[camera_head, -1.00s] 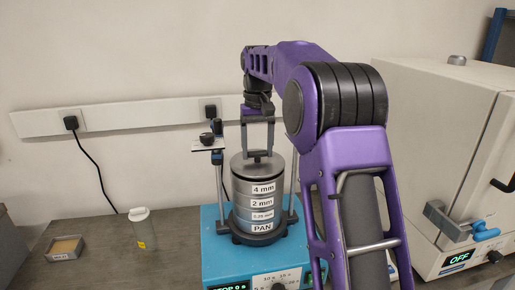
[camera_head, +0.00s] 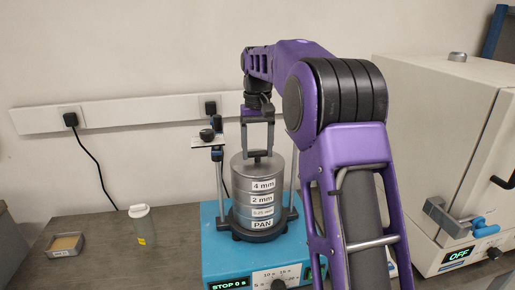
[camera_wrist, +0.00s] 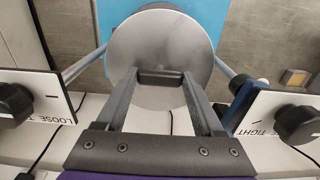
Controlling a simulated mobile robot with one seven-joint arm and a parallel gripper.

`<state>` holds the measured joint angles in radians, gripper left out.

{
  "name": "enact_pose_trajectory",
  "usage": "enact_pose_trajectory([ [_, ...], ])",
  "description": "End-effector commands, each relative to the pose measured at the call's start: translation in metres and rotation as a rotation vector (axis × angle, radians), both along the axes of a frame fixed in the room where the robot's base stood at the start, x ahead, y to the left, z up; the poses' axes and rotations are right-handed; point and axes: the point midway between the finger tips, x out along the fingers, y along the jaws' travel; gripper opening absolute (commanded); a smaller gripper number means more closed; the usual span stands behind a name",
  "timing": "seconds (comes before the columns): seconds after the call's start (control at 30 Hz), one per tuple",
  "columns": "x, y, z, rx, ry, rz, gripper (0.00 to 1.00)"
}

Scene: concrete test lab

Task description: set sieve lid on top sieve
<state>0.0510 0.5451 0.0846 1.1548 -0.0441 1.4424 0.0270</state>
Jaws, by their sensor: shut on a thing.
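The sieve stack (camera_head: 257,206) stands upright on the blue shaker, with labels 4 mm, 2 mm, 0.25 mm and PAN from top to bottom. The round grey sieve lid (camera_head: 243,164) is level at the top of the stack, with no clear gap below it. My gripper (camera_head: 257,154) points down from above and is shut on the lid's knob. In the wrist view the lid (camera_wrist: 160,40) lies beyond the fingers (camera_wrist: 160,76) and hides the sieves under it.
The blue shaker (camera_head: 222,262) shows STOP 0 s. Its rods stand on both sides of the stack. Clamp plates (camera_wrist: 30,97) marked LOOSE and TIGHT flank my gripper. A pale container (camera_head: 142,224) and small tray (camera_head: 66,245) stand left; a white oven (camera_head: 435,130) stands right.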

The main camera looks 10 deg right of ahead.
Motion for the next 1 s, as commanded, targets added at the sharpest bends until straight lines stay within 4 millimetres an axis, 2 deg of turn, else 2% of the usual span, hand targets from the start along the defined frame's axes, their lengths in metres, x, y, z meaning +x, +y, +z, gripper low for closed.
enact_pose_trajectory([
  [0.2,0.000,0.000,-0.002,0.000,-0.001,0.000,0.00],
  [0.23,0.000,0.000,-0.002,0.000,-0.001,0.000,0.73],
  [0.4,0.000,0.000,-0.002,0.000,0.000,0.000,1.00],
  [0.67,0.000,0.000,-0.001,0.000,0.000,0.000,1.00],
  [1.0,0.000,0.000,0.018,0.000,0.000,0.000,1.00],
])
